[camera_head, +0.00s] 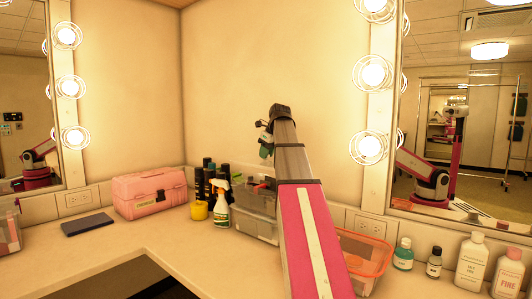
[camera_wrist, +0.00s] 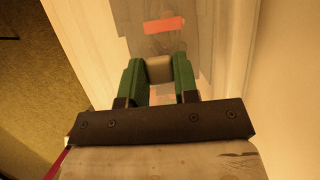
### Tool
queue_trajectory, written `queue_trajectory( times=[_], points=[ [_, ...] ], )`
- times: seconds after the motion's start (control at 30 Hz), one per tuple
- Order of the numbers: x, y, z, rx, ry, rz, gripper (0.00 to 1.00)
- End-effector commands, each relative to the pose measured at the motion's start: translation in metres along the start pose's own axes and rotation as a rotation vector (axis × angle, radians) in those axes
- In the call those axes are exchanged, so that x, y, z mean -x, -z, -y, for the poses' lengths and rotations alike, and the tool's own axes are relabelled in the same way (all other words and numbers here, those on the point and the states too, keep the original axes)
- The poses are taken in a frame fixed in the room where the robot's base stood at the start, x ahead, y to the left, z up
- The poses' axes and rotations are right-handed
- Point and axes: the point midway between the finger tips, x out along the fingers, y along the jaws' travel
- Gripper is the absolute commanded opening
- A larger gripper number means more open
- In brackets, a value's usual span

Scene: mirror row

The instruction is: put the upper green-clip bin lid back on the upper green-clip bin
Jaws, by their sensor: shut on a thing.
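My gripper (camera_wrist: 160,72) has green fingers shut on a small beige block in the wrist view. This looks like the grip of the bin lid (camera_wrist: 160,66). Beyond it is a greyish, see-through surface with an orange-red strip; I cannot tell whether this is the lid or the bin. In the head view my gripper (camera_head: 265,145) is at the far end of my raised arm, above the clear stacked bins. The upper bin (camera_head: 241,197) stands against the back wall, partly hidden by my arm, with something red in it.
A pink toolbox (camera_head: 150,194), dark bottles (camera_head: 199,184), a yellow jar (camera_head: 198,211) and a spray bottle (camera_head: 221,206) stand left of the bins. An orange-rimmed clear bin (camera_head: 372,250) and several bottles (camera_head: 471,262) stand right. Lit mirrors flank the corner. The counter front (camera_head: 150,235) is clear.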

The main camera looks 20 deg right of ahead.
Motion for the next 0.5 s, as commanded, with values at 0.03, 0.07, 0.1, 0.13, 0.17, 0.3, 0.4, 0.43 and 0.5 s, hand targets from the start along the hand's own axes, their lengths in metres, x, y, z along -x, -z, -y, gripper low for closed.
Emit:
queue_trajectory(
  times=[0.03, 0.07, 0.1, 0.13, 0.17, 0.3, 0.4, 0.43, 0.5],
  points=[
    [-0.002, 0.001, 0.0, 0.0, 0.0, 0.0, 0.04],
    [-0.003, 0.002, 0.0, 0.0, 0.0, 0.0, 0.04],
    [-0.005, 0.002, 0.0, 0.0, 0.0, 0.0, 0.04],
    [-0.007, 0.003, 0.0, 0.0, 0.0, 0.0, 0.04],
    [-0.008, 0.004, 0.0, 0.0, 0.0, 0.0, 0.04],
    [-0.017, 0.007, 0.0, 0.0, 0.0, 0.0, 0.04],
    [-0.023, 0.01, 0.0, 0.0, 0.0, -0.001, 0.04],
    [-0.025, 0.011, 0.0, 0.0, 0.0, -0.001, 0.04],
    [-0.029, 0.013, 0.0, 0.0, 0.0, -0.001, 0.04]
  ],
)
